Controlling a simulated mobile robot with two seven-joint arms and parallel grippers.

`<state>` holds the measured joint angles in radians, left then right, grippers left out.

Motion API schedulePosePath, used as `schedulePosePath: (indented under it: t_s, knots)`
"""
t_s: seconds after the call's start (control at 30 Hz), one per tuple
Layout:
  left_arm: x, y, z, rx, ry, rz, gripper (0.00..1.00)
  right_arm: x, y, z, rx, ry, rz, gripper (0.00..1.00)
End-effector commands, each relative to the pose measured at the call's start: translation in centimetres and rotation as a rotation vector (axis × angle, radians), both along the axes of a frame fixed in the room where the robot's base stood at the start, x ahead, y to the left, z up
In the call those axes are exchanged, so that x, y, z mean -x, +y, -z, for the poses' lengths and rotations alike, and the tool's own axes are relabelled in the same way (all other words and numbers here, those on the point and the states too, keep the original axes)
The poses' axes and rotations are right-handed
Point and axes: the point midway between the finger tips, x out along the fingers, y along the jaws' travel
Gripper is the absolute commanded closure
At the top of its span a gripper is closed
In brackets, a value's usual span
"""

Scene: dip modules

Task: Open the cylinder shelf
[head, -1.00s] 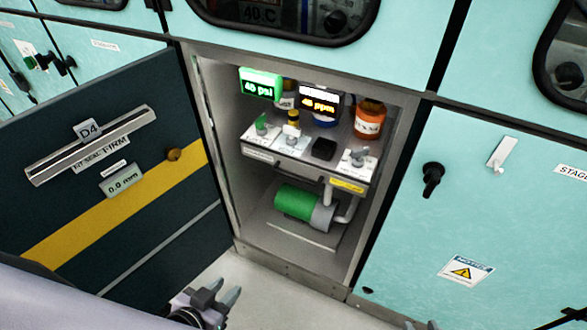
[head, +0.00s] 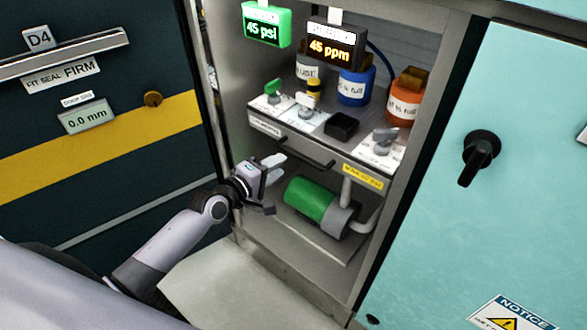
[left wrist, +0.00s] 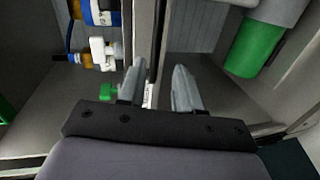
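The shelf (head: 262,127) sits inside the open cabinet, with a dark bar handle (head: 304,152) on its front edge. On it stand a grey-labelled bottle (head: 310,68), a blue bottle (head: 354,86) and an orange bottle (head: 404,99), with valve knobs in front. My left gripper (head: 277,183) is open and empty, just left of and below the handle, apart from it in the head view. In the left wrist view the open fingers (left wrist: 158,90) point at the shelf's front edge; whether they touch is unclear. My right gripper is out of view.
A green cylinder (head: 312,198) lies on the cabinet floor below the shelf. The dark cabinet door (head: 100,195) stands open at left. Green (head: 267,25) and black (head: 335,45) displays hang above. A closed turquoise door (head: 445,235) with a black knob is at right.

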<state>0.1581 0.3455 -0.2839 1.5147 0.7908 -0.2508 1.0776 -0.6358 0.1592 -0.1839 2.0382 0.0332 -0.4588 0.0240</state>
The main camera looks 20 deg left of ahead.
Motion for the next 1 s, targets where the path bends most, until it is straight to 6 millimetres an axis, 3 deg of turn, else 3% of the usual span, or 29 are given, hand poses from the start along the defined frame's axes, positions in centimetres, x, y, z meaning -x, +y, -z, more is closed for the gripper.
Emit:
schedulePosePath:
  t_s: [0.4, 0.63, 1.0]
  knots:
    - [-3.9, -0.7, 0.4, 0.072, 0.003, -0.016, 0.66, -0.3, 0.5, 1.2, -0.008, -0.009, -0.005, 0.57]
    - [-6.5, -1.6, 1.1, 0.070, 0.004, -0.015, 0.66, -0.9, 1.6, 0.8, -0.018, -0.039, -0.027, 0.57]
    - [-7.7, -2.1, 1.2, 0.068, 0.006, -0.016, 0.66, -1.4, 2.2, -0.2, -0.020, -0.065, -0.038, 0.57]
